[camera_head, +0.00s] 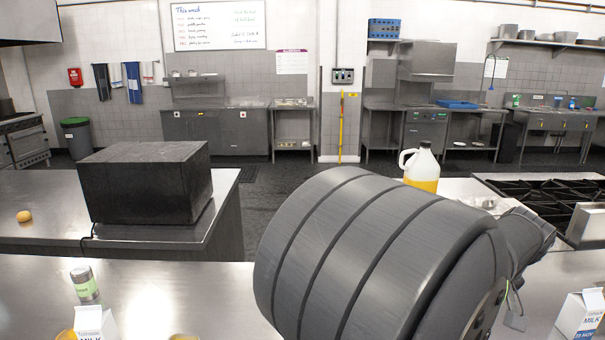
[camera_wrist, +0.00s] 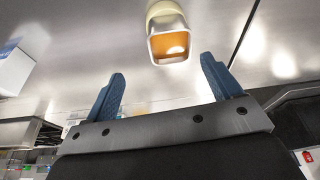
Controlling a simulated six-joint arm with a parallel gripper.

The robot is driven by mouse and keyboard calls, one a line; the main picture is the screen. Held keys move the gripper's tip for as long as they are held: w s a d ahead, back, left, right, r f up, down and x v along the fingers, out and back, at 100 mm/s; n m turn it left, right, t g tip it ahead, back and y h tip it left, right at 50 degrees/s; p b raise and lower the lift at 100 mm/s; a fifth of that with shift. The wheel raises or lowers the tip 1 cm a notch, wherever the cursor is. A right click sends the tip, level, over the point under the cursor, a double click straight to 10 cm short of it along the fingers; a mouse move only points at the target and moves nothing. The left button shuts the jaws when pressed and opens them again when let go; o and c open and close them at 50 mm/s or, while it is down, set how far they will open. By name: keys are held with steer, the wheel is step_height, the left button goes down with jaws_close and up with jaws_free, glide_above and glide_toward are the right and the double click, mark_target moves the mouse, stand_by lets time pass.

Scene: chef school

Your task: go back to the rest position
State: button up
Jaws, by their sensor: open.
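My gripper (camera_wrist: 165,84) shows in the wrist view with its two blue fingers spread wide apart and nothing between the pads. A pale container with an orange inside or content (camera_wrist: 168,42) lies beyond the fingertips, apart from them; I cannot tell exactly what it is. In the head view my own dark grey arm fills the lower middle and right, and I cannot make out the gripper there.
In the head view, a jug of yellow liquid (camera_head: 422,169) stands behind my arm. Milk cartons (camera_head: 96,325) (camera_head: 580,316), a labelled shaker (camera_head: 85,284), a dark box (camera_head: 145,184), a yellow-orange round item (camera_head: 24,216) and a stove (camera_head: 545,195) surround it. The left front counter has bare room.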

steer(key=w+a+n+y, duration=0.1)
steer(key=w+a+n, duration=0.3)
steer(key=w+a, duration=0.9)
steer(key=w+a+n+g+y, duration=0.1)
steer(key=w+a+n, duration=0.3)
steer(key=w+a, duration=0.9)
steer(key=shift+w+a, duration=0.35)
steer(key=shift+a, duration=2.7)
